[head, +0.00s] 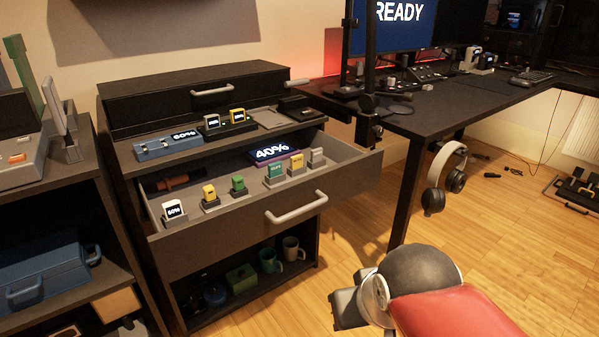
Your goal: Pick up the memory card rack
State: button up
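A memory card rack cannot be singled out with certainty. A black rack (228,127) holding small dark and yellow labelled blocks stands on the ledge above the open drawer. Inside the drawer, small holders carry card-like blocks: a white one (174,211), a yellow one (210,197), a green one (238,185) and a row of green, yellow and grey ones (294,168). My red and black arm shows at the bottom right, well apart from the drawer. The dark part at its end may be my gripper (347,304); its fingers cannot be made out.
The open drawer (240,225) juts out with a pale handle (297,207). Below it, a shelf holds mugs (271,260). A black desk (440,105) stands at the right with headphones (444,178) hanging off it. The wooden floor (500,235) is mostly clear.

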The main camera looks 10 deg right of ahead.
aim_at(291, 175)
jog(key=i+l+u, duration=0.15)
jog(key=i+l, duration=0.35)
jog(key=i+l+u, duration=0.15)
jog(key=i+l, duration=0.35)
jog(key=l, duration=0.25)
